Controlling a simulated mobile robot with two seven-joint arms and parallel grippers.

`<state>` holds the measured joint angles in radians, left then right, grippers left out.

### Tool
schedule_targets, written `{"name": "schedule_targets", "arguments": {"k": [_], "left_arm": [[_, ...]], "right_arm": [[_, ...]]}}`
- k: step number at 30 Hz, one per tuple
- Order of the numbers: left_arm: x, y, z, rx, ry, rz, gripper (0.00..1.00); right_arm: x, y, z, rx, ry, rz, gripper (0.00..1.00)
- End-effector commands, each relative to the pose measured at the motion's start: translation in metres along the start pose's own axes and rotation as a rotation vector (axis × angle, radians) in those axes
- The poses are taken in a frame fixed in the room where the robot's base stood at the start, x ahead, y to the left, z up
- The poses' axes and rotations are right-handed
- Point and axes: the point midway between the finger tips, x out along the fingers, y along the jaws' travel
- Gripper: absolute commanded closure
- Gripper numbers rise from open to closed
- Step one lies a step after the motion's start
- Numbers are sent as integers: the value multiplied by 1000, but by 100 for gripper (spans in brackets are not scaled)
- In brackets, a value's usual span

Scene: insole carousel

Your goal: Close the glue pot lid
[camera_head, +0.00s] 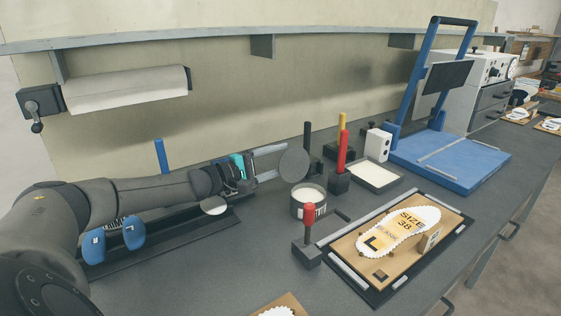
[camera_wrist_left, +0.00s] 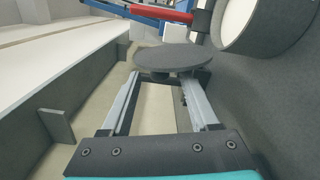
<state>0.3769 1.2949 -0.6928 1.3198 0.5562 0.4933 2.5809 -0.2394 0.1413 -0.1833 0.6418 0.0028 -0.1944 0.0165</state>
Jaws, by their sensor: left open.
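Contact cannot be told. My right gripper is not in view.
A red-handled clamp (camera_head: 309,220) stands right in front of the pot, and a red post (camera_head: 342,150) behind it. A fixture (camera_head: 455,228) with a size 38 insole lies to the right. A blue press (camera_head: 450,160) stands farther right. A paper roll (camera_head: 125,88) hangs on the wall.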

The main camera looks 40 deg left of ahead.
Motion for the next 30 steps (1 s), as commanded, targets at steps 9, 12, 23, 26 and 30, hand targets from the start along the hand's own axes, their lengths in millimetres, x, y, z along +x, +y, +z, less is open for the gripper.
{"name": "schedule_targets", "arguments": {"k": [9, 12, 23, 26, 30], "left_arm": [[7, 0, 0, 0, 0, 0, 39], [7, 0, 0, 0, 0, 0, 39], [7, 0, 0, 1, 0, 0, 70], [7, 0, 0, 1, 0, 0, 81], [7, 0, 0, 1, 0, -1, 97]], "right_arm": [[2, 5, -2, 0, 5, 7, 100], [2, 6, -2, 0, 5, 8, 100], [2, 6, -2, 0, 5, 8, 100], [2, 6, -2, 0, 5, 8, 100], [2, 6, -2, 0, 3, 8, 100]]}}
